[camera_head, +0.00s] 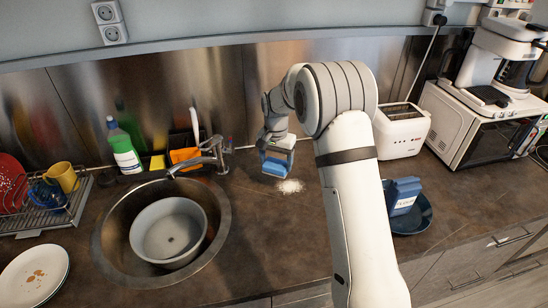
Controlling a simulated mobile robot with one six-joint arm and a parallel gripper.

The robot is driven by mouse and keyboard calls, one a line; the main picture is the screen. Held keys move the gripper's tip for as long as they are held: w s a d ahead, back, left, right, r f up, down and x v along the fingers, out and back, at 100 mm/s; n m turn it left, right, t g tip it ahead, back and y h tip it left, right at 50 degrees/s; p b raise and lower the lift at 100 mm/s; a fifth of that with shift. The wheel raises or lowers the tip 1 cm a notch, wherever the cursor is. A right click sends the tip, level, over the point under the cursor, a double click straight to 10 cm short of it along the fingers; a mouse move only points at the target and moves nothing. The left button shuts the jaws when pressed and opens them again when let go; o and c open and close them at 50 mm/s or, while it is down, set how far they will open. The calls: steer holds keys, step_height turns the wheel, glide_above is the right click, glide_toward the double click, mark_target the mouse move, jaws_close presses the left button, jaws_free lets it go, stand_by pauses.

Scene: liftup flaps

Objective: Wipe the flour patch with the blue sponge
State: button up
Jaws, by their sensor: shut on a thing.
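The flour patch (290,186) is a small white spot on the dark brown counter, between the sink and my arm. My gripper (276,148) is shut on the blue sponge (275,167), which sits just to the left of and behind the flour patch. The sponge is low over the counter; I cannot tell whether it touches the surface. My gripper's fingers are small in this view and partly merge with the sponge.
The sink (110,248) with a grey bowl (168,232) is at left, its faucet (215,150) near the sponge. A toaster (401,131) stands behind right. A blue pan (420,216) holding a blue box (404,195) is right of my arm.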

steer(key=shift+f, duration=0.9)
